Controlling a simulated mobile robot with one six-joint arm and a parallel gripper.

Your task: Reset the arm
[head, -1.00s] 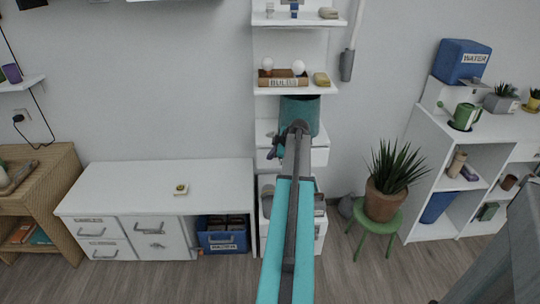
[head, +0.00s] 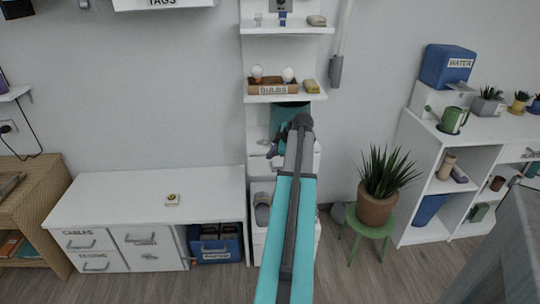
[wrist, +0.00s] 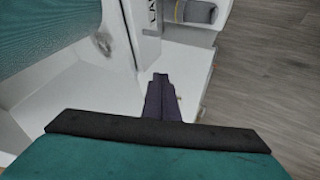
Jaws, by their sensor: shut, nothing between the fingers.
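My gripper (head: 273,150) is in front of the tall white shelf unit, at the level of its lower white surface. In the wrist view its dark fingers (wrist: 161,97) are together, with nothing between them. My teal and grey arm reaches up the middle of the head view toward the shelf.
A shelf above holds a bulbs box (head: 273,86) and a yellow item (head: 311,86). The white desk (head: 120,195) at left is mostly clear, with one small item (head: 172,199). A potted plant (head: 377,205) on a green stool (head: 369,229) stands at right.

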